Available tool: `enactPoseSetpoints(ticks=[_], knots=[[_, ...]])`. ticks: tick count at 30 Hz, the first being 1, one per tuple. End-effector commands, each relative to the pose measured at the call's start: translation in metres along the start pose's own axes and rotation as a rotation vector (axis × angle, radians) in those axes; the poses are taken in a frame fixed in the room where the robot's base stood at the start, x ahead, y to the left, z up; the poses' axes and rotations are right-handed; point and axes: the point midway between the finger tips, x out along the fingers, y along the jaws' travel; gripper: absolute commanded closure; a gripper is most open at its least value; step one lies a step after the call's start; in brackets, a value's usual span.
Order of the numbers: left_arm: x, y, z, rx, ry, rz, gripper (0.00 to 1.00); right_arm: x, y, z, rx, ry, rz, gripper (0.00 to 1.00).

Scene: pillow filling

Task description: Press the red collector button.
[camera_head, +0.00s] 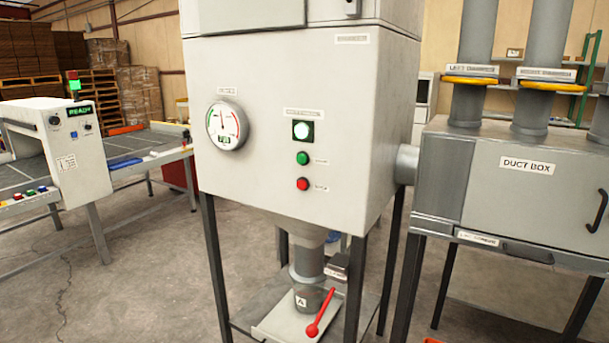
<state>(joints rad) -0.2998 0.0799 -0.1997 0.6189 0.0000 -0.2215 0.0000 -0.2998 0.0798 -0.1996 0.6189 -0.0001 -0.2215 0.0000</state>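The collector is a large grey cabinet (270,180) on dark legs in the middle of the view. On its front, the red button (303,184) sits below a green button (303,158), each with a small label at its right. Above them is a lit white-green indicator (302,131). A round gauge (227,126) with a green display is on the left of the panel. Neither of my grippers shows in the head view, and nothing covers the buttons.
Below the cabinet are a funnel outlet and a red-handled lever (318,314). A grey duct box (535,185) with pipes stands at right. A machine reading READY (75,150) and a table stand at left. Concrete floor (150,290) is open at front left.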

Motion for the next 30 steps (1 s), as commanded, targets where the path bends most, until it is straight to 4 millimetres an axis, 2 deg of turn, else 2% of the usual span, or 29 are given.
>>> enactPoseSetpoints(ticks=[1,8,30], knots=[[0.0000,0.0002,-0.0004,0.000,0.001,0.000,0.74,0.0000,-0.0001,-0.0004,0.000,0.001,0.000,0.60],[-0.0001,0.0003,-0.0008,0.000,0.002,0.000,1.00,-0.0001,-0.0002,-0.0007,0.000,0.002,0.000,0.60],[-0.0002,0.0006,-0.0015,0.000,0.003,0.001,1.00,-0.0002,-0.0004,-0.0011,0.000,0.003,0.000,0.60]])
